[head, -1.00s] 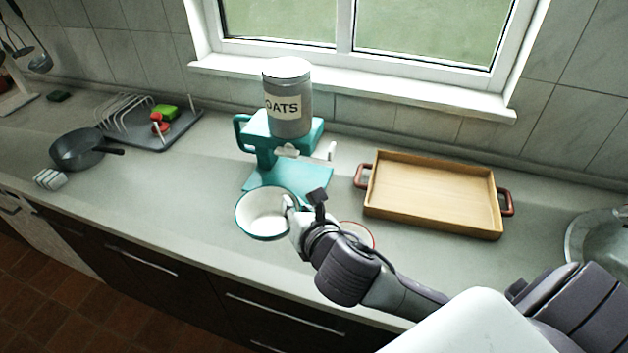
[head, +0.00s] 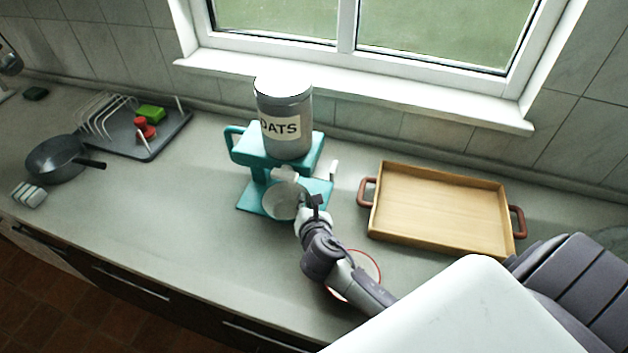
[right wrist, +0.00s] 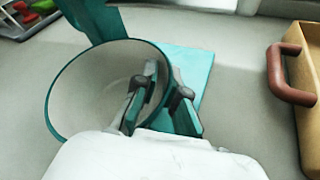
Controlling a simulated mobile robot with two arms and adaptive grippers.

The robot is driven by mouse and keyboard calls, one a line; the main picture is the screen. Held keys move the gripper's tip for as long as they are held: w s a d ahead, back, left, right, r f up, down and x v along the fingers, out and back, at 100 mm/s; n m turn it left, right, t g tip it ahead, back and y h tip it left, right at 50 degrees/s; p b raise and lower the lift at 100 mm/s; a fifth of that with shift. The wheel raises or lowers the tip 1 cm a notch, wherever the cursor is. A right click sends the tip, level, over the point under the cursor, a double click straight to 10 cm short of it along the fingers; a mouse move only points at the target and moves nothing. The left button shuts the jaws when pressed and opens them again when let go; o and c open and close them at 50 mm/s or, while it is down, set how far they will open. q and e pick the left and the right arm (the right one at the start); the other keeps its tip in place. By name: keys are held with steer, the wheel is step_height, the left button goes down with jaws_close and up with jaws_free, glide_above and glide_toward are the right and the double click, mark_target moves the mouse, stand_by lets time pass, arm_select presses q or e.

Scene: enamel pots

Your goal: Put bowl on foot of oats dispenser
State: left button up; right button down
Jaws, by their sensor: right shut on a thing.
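The oats dispenser is a teal stand (head: 262,150) with a grey jar (head: 285,118) labelled OATS on top and a flat teal foot (head: 250,200) on the counter. The bowl (head: 280,200), white with a teal rim, is over the foot, below the spout. In the right wrist view the bowl (right wrist: 85,85) fills the left part, and the foot (right wrist: 190,75) shows behind it. My right gripper (head: 306,203) is shut on the bowl's right wall; its fingers (right wrist: 150,95) straddle the rim. I cannot tell whether the bowl touches the foot. My left gripper is not in view.
A wooden tray (head: 440,208) with red-brown handles stands right of the dispenser. A red-rimmed dish (head: 367,263) is partly hidden under my right arm. A dish rack (head: 150,140) and a dark pan (head: 58,158) are at left.

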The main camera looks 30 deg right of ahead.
steer(key=shift+w+d+r, duration=0.1)
steer(key=shift+w+d, duration=0.9)
steer(key=shift+w, duration=0.05)
steer(key=w+d, duration=0.1)
steer(key=w+d+p, duration=0.1)
steer(key=d, duration=0.1)
steer(key=shift+w+d+r, duration=0.1)
steer(key=shift+w, duration=0.25)
steer(key=shift+f, duration=0.95)
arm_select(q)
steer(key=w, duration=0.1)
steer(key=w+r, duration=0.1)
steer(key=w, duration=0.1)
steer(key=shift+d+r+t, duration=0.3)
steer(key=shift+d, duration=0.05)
arm_select(e)
steer(key=shift+r, duration=0.1)
steer(key=shift+s, duration=0.1)
steer(key=c, duration=1.2)
jaws_free()
steer(key=shift+f, duration=0.2)
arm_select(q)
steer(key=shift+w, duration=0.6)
